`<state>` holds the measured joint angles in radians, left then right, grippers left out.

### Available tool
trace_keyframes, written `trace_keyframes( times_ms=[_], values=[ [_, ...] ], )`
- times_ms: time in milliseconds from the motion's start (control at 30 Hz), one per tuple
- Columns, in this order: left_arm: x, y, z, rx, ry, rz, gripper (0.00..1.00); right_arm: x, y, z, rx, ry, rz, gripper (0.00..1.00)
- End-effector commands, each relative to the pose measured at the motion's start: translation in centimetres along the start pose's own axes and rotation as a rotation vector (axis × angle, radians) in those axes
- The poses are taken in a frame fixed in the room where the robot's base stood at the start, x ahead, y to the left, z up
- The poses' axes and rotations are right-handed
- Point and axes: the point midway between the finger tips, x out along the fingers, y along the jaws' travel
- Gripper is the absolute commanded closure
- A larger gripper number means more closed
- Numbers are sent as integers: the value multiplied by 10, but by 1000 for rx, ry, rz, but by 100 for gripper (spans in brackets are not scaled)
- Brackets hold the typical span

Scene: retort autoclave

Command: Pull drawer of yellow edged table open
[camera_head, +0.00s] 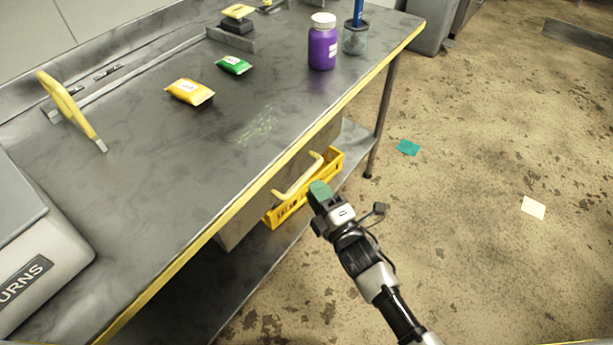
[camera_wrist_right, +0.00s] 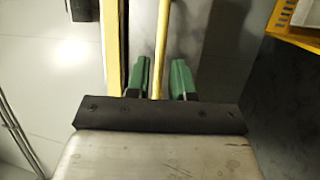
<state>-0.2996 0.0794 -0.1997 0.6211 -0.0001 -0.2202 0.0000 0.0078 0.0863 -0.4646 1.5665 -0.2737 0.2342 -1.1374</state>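The yellow-edged table (camera_head: 215,130) is a dark metal table with a yellow front edge. Its grey drawer (camera_head: 240,228) sits under the tabletop and looks closed. The drawer's pale yellow handle (camera_head: 300,178) sticks out in front. Narrow gaps show on both sides, so the gripper is open. My left gripper is out of view.
A yellow crate (camera_head: 286,212) stands on the shelf below the drawer. The tabletop holds a purple bottle (camera_head: 322,48), yellow packet (camera_head: 190,92), green packet (camera_head: 234,64) and yellow-handled tool (camera_head: 68,105). The floor right of the table is clear except for flat scraps.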

Motion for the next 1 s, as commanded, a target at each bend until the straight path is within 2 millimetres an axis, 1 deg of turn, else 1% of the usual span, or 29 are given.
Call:
trace_keyframes(
  times_ms=[33,100,200,300,433,667,767,800,833,1000],
  values=[
    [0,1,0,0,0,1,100,11,0,0,1,0,2,77],
    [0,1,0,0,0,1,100,22,0,0,1,-1,1,77],
    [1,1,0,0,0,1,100,36,-1,0,2,-2,0,77],
    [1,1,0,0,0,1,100,44,-1,1,2,-2,-2,77],
    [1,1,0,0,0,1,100,49,-1,0,3,-1,-2,77],
    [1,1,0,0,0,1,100,50,-1,0,3,-2,-2,77],
    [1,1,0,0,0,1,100,50,-1,0,3,-2,-2,91],
    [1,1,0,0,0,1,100,49,-1,0,3,-2,-2,97],
    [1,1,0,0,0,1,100,49,-1,0,3,-2,-2,100],
    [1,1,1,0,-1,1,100,49,-1,0,3,-2,-3,100]
  ],
)
